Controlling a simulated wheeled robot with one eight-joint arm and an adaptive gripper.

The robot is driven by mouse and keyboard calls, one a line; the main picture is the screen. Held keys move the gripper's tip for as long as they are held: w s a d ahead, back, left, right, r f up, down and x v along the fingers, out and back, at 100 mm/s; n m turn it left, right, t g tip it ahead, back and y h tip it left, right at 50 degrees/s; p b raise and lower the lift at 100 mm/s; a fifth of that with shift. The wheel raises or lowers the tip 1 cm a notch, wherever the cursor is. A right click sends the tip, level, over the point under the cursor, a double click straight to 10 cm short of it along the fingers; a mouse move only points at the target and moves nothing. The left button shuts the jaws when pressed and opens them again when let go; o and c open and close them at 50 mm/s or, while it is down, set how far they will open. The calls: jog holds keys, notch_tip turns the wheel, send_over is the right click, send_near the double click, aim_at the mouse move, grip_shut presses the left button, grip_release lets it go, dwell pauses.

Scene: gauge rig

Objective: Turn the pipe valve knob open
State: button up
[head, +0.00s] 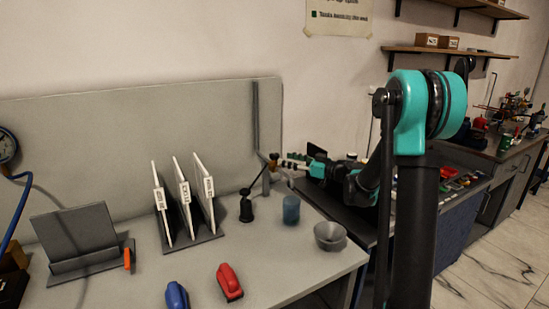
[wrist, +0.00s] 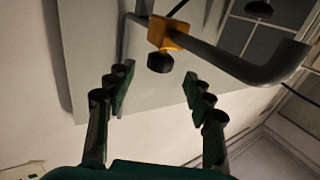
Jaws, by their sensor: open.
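In the wrist view a grey pipe (wrist: 225,62) crosses the upper part and bends at the right. An orange valve body (wrist: 168,34) sits around it, with a black faceted knob (wrist: 160,62) facing my gripper. My gripper (wrist: 158,80) is open and empty. Its fingertips lie to either side of the knob in the picture, with no visible contact. In the head view the upright grey pipe (head: 256,115) stands at the bench's back right, and my gripper (head: 287,164) reaches it from the right. The knob is too small to make out surely there.
A blue cup (head: 291,210), a grey bowl (head: 330,236) and a black stand (head: 246,210) are below my gripper. A rack of white panels (head: 187,202) stands to the left. Red (head: 230,282) and blue (head: 177,295) tools lie at the front.

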aim_at(275, 154)
jog(key=x, duration=0.6)
jog(key=shift+w+a, duration=0.15)
jog(key=shift+a, duration=0.1)
jog(key=c, duration=1.2)
jog(key=shift+w+n+g+y, duration=0.1)
jog(key=shift+n+g+y, duration=0.2)
jog(key=shift+n+g, duration=0.45)
jog(key=shift+n+g+y, duration=0.4)
jog(key=shift+n+g, duration=0.35)
jog(key=shift+g, duration=0.7)
jog(key=o, duration=1.2)
jog(key=s+d, duration=0.2)
jog(key=d, duration=1)
jog(key=shift+s, duration=0.15)
